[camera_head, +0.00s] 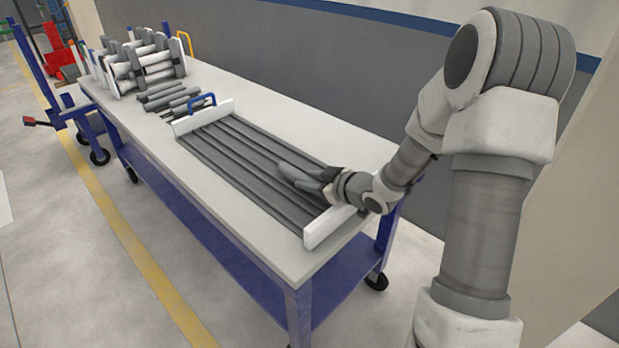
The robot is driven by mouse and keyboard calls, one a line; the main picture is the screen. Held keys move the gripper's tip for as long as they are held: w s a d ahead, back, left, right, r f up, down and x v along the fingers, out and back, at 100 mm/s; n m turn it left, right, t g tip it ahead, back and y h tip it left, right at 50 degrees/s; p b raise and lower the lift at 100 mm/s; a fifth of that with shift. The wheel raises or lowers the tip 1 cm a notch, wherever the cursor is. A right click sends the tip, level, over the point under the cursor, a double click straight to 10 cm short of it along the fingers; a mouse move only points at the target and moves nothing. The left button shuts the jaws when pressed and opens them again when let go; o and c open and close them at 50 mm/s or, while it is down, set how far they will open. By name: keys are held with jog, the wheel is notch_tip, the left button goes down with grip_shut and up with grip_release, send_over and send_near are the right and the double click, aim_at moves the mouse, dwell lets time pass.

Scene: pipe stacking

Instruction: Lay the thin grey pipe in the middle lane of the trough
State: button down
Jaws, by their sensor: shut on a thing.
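The trough (319,238) lies along the table, with white end plates and several long dark grey lanes side by side. My gripper (318,187) is low over the near right part of the trough, close to its near end plate. It is shut on a grey pipe (294,173), which sticks out to the left above the lanes. The jaws and pipe are small and similar in colour, so I cannot tell which lane the pipe is over or whether it touches the trough.
A blue handle (201,101) stands at the trough's far end. Beyond it lie several loose grey pipes (165,97) and a rack (148,62) of white and grey pipes. The white table (215,208) is clear along its left edge.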

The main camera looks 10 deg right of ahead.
jog(key=shift+f, duration=0.45)
jog(key=shift+c, duration=2.4)
grip_release()
jog(key=shift+s+f, duration=0.1)
jog(key=shift+f, duration=0.05)
jog(key=shift+o, duration=0.2)
jog(key=shift+f, duration=0.1)
jog(key=shift+s+d, duration=0.1)
jog(key=p+v, duration=0.6)
jog(key=v, duration=1.1)
jog(key=shift+r, duration=0.45)
